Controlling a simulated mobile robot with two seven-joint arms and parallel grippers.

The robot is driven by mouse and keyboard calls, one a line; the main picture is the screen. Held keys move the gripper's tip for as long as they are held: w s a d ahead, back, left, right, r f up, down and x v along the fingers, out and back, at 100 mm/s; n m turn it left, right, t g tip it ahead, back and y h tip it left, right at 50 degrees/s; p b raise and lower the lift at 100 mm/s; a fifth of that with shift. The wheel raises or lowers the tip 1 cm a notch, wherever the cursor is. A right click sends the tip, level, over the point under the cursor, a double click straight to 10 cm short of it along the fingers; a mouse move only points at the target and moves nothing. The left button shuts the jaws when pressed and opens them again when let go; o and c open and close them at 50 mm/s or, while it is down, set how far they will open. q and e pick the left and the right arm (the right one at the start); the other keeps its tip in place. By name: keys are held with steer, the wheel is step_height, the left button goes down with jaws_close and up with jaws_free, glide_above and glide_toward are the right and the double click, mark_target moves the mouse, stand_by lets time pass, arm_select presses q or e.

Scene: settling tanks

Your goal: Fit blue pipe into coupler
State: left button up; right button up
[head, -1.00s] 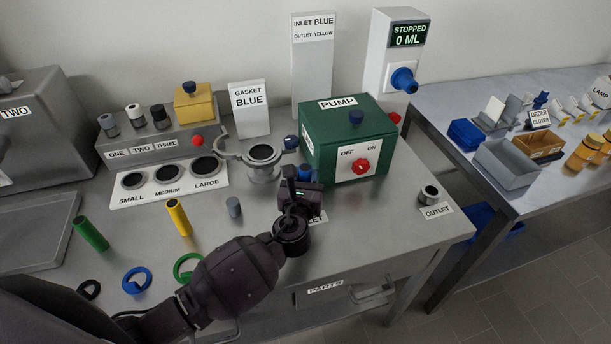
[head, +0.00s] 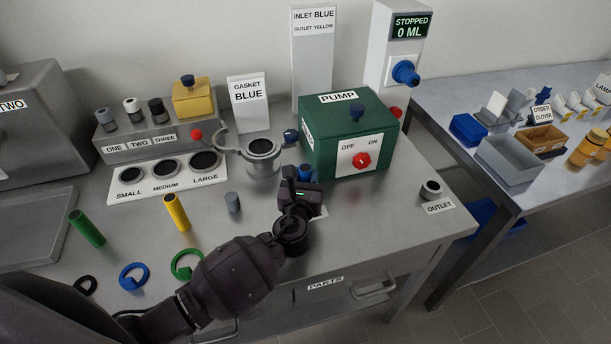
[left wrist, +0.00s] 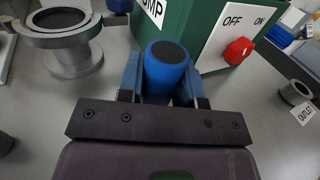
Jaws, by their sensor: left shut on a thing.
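The blue pipe (left wrist: 167,66) stands roughly upright between the fingers of my left gripper (left wrist: 166,88) in the left wrist view, its dark open end facing the camera. In the head view, the blue pipe (head: 306,172) shows only in part behind my left gripper (head: 301,182), just in front of the green pump. My left gripper is shut on it. The pipe's lower end is hidden, as is any coupler beneath it, so I cannot tell whether they touch. A short grey coupler (head: 431,189) stands by the OUTLET label at the right. My right gripper is out of view.
The green pump (head: 327,139) with a red dial stands close behind my gripper. A grey round flange housing (head: 262,165) is just left. The bench is clear between pump and outlet.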

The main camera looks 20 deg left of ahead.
arm_select(q)
steer(key=shift+f, duration=0.2)
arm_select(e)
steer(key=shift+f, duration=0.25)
arm_select(q)
steer(key=shift+f+b, duration=0.25)
steer(key=shift+b, duration=0.05)
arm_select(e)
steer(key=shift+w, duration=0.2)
arm_select(q)
steer(key=o, duration=1)
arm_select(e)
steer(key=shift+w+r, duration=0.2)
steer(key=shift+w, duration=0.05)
arm_select(q)
steer(key=shift+s, duration=0.3)
steer(key=s, duration=0.3)
steer(key=s+d, duration=0.1)
steer(key=s, duration=0.5)
steer(key=shift+d, duration=0.2)
steer(key=shift+s, duration=0.45)
steer(key=shift+s+d, duration=0.1)
